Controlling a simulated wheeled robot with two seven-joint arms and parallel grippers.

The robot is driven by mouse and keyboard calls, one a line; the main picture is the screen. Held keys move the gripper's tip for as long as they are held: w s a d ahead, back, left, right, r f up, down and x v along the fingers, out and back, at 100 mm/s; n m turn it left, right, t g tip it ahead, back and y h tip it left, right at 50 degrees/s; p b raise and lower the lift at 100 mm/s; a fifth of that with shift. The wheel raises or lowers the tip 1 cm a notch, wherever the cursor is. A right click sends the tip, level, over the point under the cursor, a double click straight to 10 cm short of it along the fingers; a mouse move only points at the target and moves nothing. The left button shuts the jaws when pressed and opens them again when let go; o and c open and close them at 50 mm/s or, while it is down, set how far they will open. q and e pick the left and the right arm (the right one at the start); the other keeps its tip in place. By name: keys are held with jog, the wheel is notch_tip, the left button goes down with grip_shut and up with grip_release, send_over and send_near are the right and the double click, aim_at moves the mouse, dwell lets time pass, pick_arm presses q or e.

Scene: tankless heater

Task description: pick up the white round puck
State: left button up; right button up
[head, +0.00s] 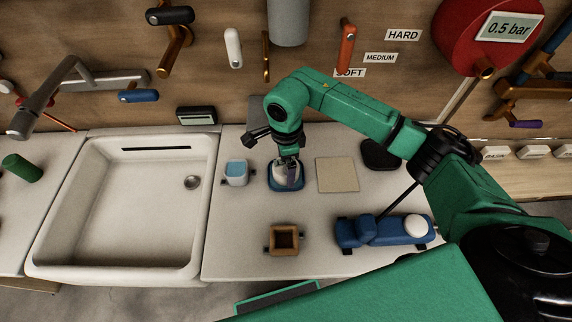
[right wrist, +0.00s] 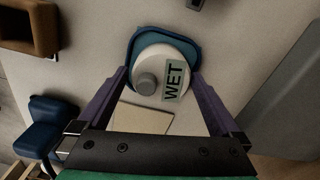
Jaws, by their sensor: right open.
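A white round piece with a small grey knob and a "WET" label (right wrist: 147,82) sits in a blue tray (right wrist: 137,39) in the right wrist view. In the head view the white piece (head: 280,174) is partly hidden by my right gripper (head: 288,176), above the same tray (head: 273,186). In the right wrist view my right gripper (right wrist: 161,72) is open, with one purple finger on each side of the white piece. I cannot tell whether the fingers touch it. Another white round piece (head: 416,225) rests on a blue fixture (head: 385,231) to the right. My left gripper is not in view.
A beige square pad (head: 337,174) lies right of the tray. A light blue container (head: 237,170) stands left of it, and a brown open box (head: 284,240) stands in front. A white sink (head: 120,225) is at left. Handles and pipes line the wall behind.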

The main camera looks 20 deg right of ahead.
jog(key=shift+f, duration=0.15)
jog(key=shift+w, duration=0.1)
jog(key=c, duration=1.2)
notch_tip(320, 180, up, 20)
jog(key=shift+r+b, duration=0.1)
jog(key=shift+b, duration=1.05)
